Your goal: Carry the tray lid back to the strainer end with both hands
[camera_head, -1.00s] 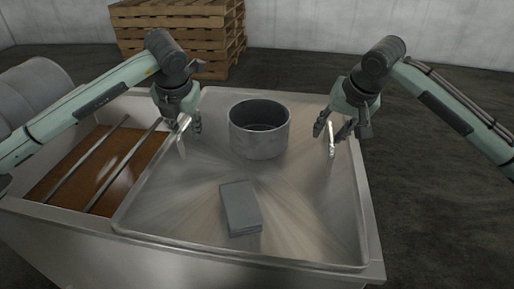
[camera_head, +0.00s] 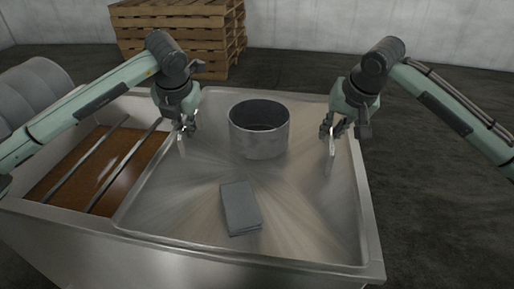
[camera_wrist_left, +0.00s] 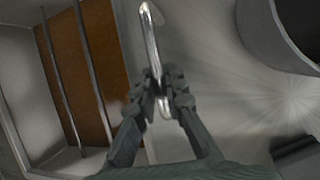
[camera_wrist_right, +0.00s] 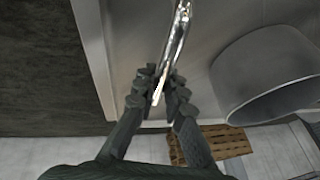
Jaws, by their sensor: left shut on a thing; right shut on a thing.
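The tray lid (camera_head: 193,205) is a broad metal sheet with a raised rim. It lies over the middle and right part of the metal tank, and the left part is uncovered. My left gripper (camera_head: 185,127) is shut on the lid's left handle, a bright metal bar (camera_wrist_left: 151,45). My right gripper (camera_head: 332,131) is shut on the lid's right handle, which shows as a shiny bar in the right wrist view (camera_wrist_right: 176,42). A round metal strainer collar (camera_head: 259,143) stands on the lid between the grippers. A grey flat block (camera_head: 240,207) lies on the lid nearer the front.
The open left part of the tank holds brown liquid (camera_head: 75,168) with two metal rods (camera_head: 128,163) across it. Grey drums (camera_head: 35,90) stand at the left. Stacked wooden pallets (camera_head: 180,30) stand behind. The floor at the right is clear.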

